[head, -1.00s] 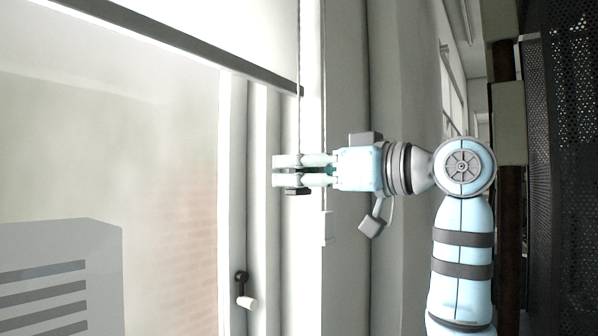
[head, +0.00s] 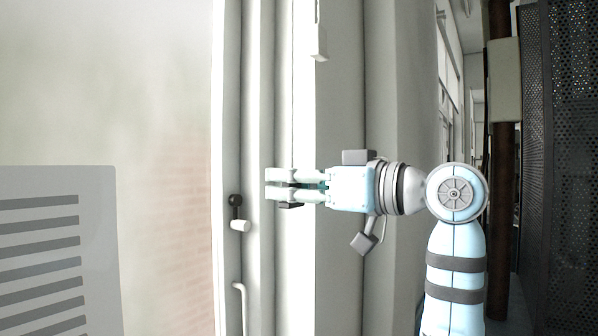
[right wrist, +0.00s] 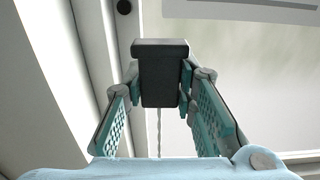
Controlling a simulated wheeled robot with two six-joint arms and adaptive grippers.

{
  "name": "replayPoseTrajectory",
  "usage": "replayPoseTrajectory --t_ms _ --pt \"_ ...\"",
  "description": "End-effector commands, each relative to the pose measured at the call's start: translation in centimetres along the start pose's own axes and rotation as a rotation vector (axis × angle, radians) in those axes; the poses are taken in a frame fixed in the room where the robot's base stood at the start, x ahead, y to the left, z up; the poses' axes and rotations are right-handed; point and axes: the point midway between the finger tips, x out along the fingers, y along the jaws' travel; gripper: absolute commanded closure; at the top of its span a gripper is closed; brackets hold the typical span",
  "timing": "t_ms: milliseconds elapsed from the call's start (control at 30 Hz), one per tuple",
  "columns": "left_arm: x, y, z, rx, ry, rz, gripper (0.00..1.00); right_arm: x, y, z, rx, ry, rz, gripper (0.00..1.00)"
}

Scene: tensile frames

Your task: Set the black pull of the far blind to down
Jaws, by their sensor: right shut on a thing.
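My right gripper (head: 280,184) is shut on the black pull. In the head view only a small dark end of the black pull (head: 290,205) shows below the fingers, in front of the white window frame. In the right wrist view the black pull (right wrist: 161,75) is a dark block between the teal-padded fingers (right wrist: 160,97), with a thin pale cord (right wrist: 158,130) running from it. In the head view the cord (head: 291,140) rises above the fingers. The blind itself is not in the head view. My left gripper is out of view.
A window handle (head: 238,215) with a dark knob is left of the gripper, and a second pale handle (head: 241,300) is lower. A thin white piece (head: 319,50) hangs higher up. A dark perforated panel (head: 560,150) stands at the right.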

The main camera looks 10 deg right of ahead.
Motion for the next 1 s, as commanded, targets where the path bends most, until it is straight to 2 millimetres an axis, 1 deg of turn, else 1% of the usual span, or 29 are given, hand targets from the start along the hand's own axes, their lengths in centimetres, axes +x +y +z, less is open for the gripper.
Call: replayPoseTrajectory --t_ms 33,133,533,567,600,667,700,1000 --pt "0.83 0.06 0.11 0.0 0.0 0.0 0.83 0.0 0.01 1.05 0.0 -0.002 0.0 1.0" --pt "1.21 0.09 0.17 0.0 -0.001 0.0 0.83 -0.04 0.04 1.63 0.001 -0.002 0.001 1.0" --pt "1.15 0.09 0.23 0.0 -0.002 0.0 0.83 -0.13 0.09 1.66 0.001 -0.001 0.002 1.0" --pt "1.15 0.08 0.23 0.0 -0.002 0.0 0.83 -0.13 0.09 1.66 0.001 -0.001 0.003 0.72" --pt "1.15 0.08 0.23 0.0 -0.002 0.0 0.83 -0.13 0.09 1.65 0.001 -0.001 0.003 0.65" --pt "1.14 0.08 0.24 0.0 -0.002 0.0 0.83 -0.13 0.08 1.65 0.001 -0.001 0.002 0.56" --pt "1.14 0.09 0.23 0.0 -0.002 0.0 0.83 -0.13 0.08 1.64 0.001 -0.001 0.002 0.53" --pt "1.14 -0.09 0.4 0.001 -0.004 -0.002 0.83 -0.34 0.09 1.61 0.0 0.001 0.003 0.53"
